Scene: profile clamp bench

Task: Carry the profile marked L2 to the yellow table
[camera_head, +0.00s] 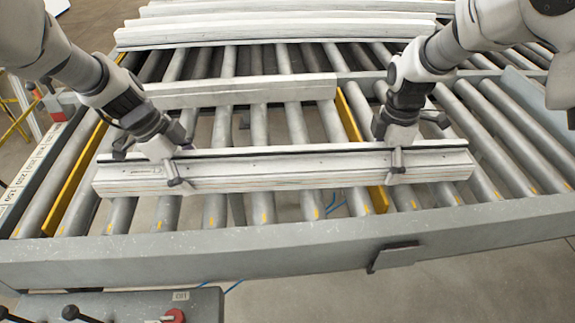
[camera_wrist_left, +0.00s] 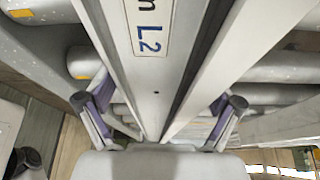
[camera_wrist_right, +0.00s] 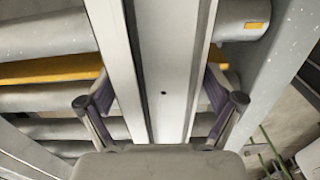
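The long pale-grey profile marked L2 (camera_head: 310,172) lies crosswise over the near rollers in the head view. Its L2 label (camera_wrist_left: 147,32) shows in the left wrist view. My left gripper (camera_head: 172,165) straddles its left part, a finger on each side, pads against the sides. My right gripper (camera_head: 393,155) straddles its right part in the same way. In the right wrist view the profile (camera_wrist_right: 165,60) runs between both pads. Both grippers look shut on it. Whether its underside touches the rollers is hidden. The yellow table is not identifiable in these views.
A shorter pale profile (camera_head: 240,92) lies behind on the rollers. Several long profiles (camera_head: 270,30) are stacked at the back. A grey front rail (camera_head: 280,240) borders the conveyor. Yellow bars (camera_head: 75,180) lie between rollers. A control box (camera_head: 140,306) stands at front left.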

